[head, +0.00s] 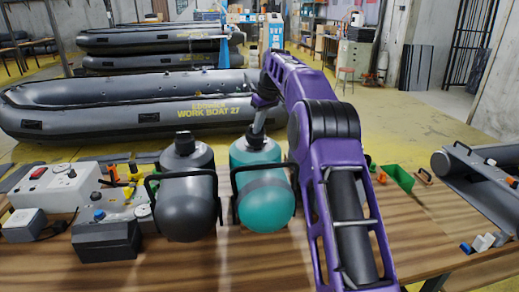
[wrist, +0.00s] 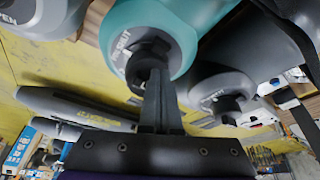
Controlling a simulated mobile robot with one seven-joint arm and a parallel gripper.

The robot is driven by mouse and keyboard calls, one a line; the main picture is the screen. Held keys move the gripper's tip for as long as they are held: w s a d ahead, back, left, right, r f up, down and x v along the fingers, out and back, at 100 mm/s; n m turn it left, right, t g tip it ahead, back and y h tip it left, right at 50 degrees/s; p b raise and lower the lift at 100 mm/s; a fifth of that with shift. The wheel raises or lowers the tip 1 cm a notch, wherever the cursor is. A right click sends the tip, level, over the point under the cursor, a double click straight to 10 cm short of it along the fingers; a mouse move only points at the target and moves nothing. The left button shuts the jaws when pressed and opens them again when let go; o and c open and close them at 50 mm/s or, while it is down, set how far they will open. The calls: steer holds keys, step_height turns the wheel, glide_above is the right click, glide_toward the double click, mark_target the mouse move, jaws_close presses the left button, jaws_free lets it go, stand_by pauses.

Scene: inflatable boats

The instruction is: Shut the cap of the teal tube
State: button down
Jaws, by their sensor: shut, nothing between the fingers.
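The teal tube (head: 266,208) is a rounded bottle-like float in a black bracket at the middle of the wooden bench in the head view. In the wrist view its teal body (wrist: 190,15) shows at the top, with a grey collar that bears lettering ending in "SHUT". Its black cap (wrist: 148,52) sits in that collar. My gripper (head: 257,138) is shut, its fingers together and pointing at the cap. In the wrist view the fingertips (wrist: 157,72) overlap the cap's edge; I cannot tell whether they touch. My arm hides part of the bench to the right.
A grey tube (head: 187,205) with a black cap stands close left of the teal one. A white box with knobs (head: 45,185) and a black box (head: 106,240) are further left. A green bin (head: 397,177) is right of my arm. Inflatable boats (head: 130,108) lie behind.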

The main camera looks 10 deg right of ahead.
steer(key=shift+w+f, duration=0.1)
steer(key=shift+w, duration=0.95)
